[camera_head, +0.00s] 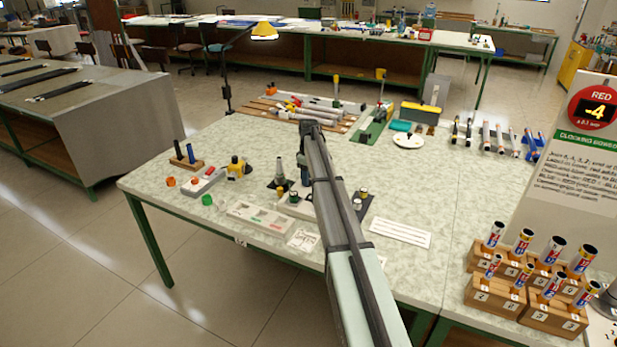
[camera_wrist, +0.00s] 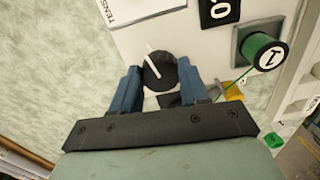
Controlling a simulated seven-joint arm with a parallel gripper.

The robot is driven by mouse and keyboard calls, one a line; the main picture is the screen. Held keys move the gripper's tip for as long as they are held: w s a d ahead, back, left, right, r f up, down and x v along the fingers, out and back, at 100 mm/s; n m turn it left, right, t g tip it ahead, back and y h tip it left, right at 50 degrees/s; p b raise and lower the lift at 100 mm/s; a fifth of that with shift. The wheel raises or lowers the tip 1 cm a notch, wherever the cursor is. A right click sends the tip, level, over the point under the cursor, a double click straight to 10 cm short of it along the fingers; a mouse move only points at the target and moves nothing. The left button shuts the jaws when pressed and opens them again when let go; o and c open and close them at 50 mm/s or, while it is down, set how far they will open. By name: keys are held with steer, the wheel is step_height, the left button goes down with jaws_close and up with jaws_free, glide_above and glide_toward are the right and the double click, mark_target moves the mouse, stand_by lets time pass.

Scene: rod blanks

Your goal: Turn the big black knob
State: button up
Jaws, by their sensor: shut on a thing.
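The big black knob (camera_wrist: 160,72) sits on a pale panel (camera_wrist: 165,32) in the wrist view. A white pointer line on it points up and slightly left. My gripper (camera_wrist: 158,78) has its two blue fingers on either side of the knob, shut on it. In the head view my gripper (camera_head: 304,178) reaches down at the middle of the near table, and my arm partly hides the panel there. The knob cannot be made out in that view.
Right of the knob is a green spool labelled 1 (camera_wrist: 262,52), with a green line running from it. A black label (camera_wrist: 218,12) and a white label reading TENS lie above. In the head view, wooden blocks holding tubes (camera_head: 525,290) stand at the right.

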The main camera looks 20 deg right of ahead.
steer(key=shift+n, duration=0.5)
steer(key=o, duration=1.1)
steer(key=shift+c, duration=0.2)
step_height(320, 180, up, 14)
steer(key=shift+f, duration=0.1)
